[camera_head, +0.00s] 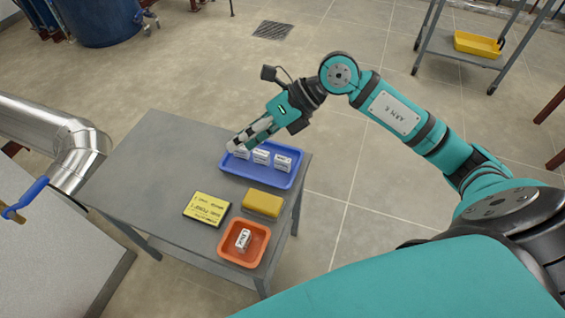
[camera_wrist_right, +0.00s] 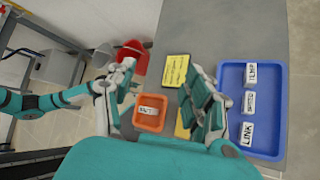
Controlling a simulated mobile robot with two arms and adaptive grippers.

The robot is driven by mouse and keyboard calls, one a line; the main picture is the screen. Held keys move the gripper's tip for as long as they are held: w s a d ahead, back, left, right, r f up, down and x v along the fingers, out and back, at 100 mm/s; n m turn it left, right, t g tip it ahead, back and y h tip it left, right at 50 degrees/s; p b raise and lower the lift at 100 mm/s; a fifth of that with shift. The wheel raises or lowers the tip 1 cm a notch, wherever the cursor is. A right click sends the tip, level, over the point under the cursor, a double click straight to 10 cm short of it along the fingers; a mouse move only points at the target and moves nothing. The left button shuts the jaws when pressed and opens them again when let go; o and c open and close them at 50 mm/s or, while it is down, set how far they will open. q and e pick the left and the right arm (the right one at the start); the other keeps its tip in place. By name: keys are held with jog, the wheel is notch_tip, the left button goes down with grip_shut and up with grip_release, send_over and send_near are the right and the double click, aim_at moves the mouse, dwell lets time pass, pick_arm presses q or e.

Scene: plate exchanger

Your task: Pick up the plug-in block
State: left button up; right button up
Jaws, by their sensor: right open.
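Several small white labelled blocks are in view; I cannot tell which is the plug-in block. Three stand in a row in the blue tray (camera_head: 232,170): a left one partly behind my gripper, a middle one (camera_head: 261,157) and a right one (camera_head: 282,163). In the wrist view one reads LINK (camera_wrist_right: 246,134). Another white block (camera_head: 243,239) is in the orange tray (camera_head: 229,252). My right gripper (camera_head: 237,145) is open and empty, at the blue tray's left end in the head view. In the wrist view its fingers (camera_wrist_right: 162,72) spread wide. My left gripper is not in view.
The grey table (camera_head: 150,165) also holds a yellow lettered panel (camera_head: 207,208) and a yellow box (camera_head: 263,203). Its left part is bare. A steel pipe (camera_head: 75,150) with a blue-handled valve (camera_head: 28,195) is at the left. A grey cart (camera_head: 455,47) stands at the back right.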

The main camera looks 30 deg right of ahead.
jog(key=w+d+f+h, duration=0.1)
jog(key=d+f+h, duration=0.2)
jog(key=d+h, duration=0.8)
jog(key=y+b, duration=0.1)
jog(key=y, duration=0.2)
send_near(284, 158)
jog(key=shift+m+g, duration=0.4)
jog(key=x, duration=0.5)
jog(key=shift+w+d+f, duration=0.1)
jog(key=shift+d+f, duration=0.05)
jog(key=shift+d, duration=0.2)
jog(key=x, duration=0.3)
jog(key=b+x, duration=0.1)
jog(key=shift+w+a+f, duration=0.15)
jog(key=shift+w+a, duration=0.2)
jog(key=shift+a, duration=0.05)
jog(key=shift+w+f, duration=0.1)
jog(key=shift+f, duration=0.35)
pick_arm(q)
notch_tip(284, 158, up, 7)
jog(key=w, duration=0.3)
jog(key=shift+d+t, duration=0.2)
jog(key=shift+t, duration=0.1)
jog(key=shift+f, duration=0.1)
pick_arm(e)
grip_shut()
